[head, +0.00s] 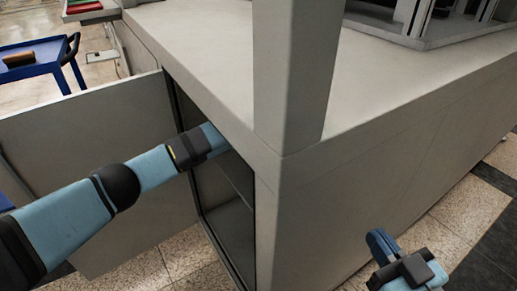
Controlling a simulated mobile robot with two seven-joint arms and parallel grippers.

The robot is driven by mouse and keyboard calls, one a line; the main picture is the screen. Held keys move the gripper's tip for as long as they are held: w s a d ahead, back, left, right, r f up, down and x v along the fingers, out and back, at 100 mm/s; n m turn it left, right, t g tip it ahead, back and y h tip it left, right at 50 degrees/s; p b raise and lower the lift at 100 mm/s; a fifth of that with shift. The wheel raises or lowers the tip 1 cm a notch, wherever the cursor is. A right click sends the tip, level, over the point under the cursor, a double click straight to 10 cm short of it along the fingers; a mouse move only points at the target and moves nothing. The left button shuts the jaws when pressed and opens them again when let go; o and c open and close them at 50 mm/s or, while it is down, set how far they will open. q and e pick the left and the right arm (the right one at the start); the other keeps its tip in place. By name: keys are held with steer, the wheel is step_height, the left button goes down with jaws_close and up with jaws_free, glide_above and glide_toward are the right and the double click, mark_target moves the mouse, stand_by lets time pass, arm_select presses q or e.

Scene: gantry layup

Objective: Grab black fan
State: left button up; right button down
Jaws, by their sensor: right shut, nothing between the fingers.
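No black fan can be made out in the head view. My left arm comes in from the left and reaches into the open side of a grey cabinet (375,185). Its gripper is hidden inside, beyond the door opening. My right gripper (381,244) is at the lower right, outside the cabinet's front face, above the tiled floor. It is shut and empty.
The cabinet's door (95,165) stands open to the left, behind my left arm. A thick grey post (295,70) rises at the cabinet's near corner. A blue cart (40,68) stands at the far left. Tiled floor (450,215) is clear at the right.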

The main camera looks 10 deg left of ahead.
arm_select(q)
steer(key=shift+f, duration=0.1)
steer(key=c, duration=1)
steer(key=shift+c, duration=1)
